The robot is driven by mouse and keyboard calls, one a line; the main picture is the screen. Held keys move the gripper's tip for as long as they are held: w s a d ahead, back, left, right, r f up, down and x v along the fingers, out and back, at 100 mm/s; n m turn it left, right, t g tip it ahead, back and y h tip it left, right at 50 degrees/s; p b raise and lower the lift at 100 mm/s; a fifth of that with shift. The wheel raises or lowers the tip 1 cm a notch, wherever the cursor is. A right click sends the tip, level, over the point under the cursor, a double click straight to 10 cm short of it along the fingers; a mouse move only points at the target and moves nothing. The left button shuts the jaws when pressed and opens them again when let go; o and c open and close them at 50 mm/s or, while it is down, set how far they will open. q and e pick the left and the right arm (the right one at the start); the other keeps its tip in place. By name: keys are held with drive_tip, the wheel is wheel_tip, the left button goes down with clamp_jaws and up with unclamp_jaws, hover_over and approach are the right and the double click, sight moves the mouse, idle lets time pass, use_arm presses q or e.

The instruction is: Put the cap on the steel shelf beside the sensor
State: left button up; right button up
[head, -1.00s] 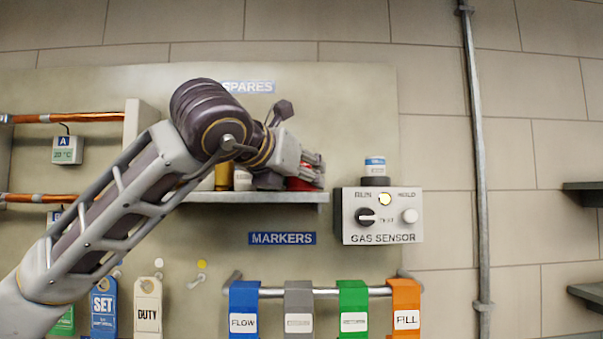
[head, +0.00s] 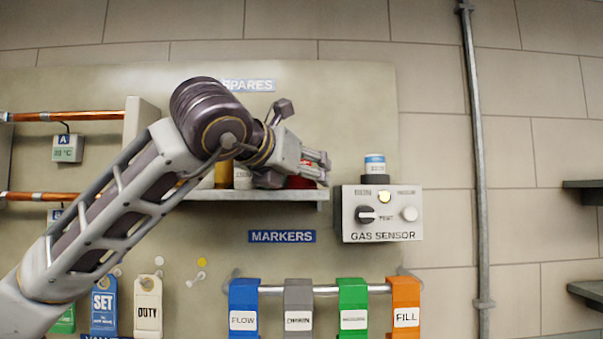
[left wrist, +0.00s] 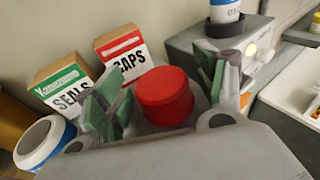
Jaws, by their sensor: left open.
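The red round cap (left wrist: 165,97) sits upright on the steel shelf (head: 255,195), at its right end beside the gas sensor (head: 381,215). My left gripper (left wrist: 159,92) is open, with one green-padded finger on each side of the cap; I cannot tell whether either pad touches it. In the head view the gripper (head: 316,168) is at the shelf's right end and hides much of the cap (head: 300,183). The sensor also shows in the left wrist view (left wrist: 190,47), just right of the cap. My right gripper is not in view.
A SEALS box (left wrist: 60,85) and a CAPS box (left wrist: 122,52) stand behind the cap. A blue-and-white container (left wrist: 45,140) is to the left. A small canister (head: 375,168) stands on the sensor. Coloured tags (head: 244,300) hang on a rail below.

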use_arm(q)
drive_tip(key=shift+r, duration=0.15)
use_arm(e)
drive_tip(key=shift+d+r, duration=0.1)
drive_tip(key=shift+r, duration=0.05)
use_arm(q)
drive_tip(key=b+v, duration=0.2)
drive_tip(key=v, duration=1)
drive_tip(key=shift+b, duration=0.3)
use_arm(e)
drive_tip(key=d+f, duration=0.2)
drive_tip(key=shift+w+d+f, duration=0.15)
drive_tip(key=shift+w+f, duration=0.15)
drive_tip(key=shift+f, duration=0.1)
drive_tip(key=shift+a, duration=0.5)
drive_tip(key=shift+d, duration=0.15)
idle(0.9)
